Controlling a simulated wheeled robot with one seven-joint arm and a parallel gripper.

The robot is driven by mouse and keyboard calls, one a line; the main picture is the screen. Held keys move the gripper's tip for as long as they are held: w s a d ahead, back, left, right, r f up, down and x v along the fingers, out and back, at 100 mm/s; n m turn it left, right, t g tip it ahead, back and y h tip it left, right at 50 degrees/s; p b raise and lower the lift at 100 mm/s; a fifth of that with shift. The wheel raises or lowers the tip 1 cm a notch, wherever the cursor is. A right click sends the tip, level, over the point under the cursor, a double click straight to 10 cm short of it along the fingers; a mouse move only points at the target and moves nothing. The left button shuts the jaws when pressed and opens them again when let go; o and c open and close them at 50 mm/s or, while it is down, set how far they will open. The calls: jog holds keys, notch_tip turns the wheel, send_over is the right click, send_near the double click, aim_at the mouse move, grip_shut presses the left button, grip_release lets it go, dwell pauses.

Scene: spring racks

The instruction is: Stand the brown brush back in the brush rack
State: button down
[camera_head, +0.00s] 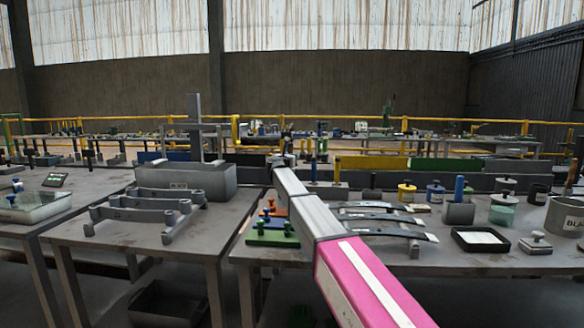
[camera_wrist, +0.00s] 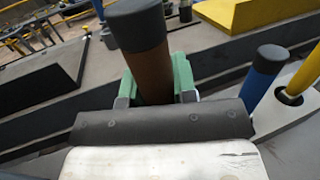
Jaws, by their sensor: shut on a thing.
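The brown brush (camera_wrist: 152,75) has a brown handle with a dark grey end cap. In the wrist view it stands between the green-lined fingers of my gripper (camera_wrist: 158,82), which is shut on it. Its lower part is hidden by the gripper body. The pale grey brush rack (camera_wrist: 290,108) is to the right of the gripper, holding a blue brush (camera_wrist: 262,72) and a yellow brush (camera_wrist: 299,83). In the head view the rack (camera_head: 326,190) is just right of my arm's far end; the brown brush is too small there to make out clearly.
A grey bin (camera_head: 186,182) and a rack of bars (camera_head: 150,212) stand on the left table. Curved dark springs (camera_head: 378,217), a black tray (camera_head: 486,240) and several jars stand to the right.

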jog(key=shift+d+f, duration=0.1)
jog(key=shift+f, duration=2.55)
jog(key=c, duration=0.9)
grip_release()
jog(key=v, duration=1.2)
jog(key=shift+r, duration=0.55)
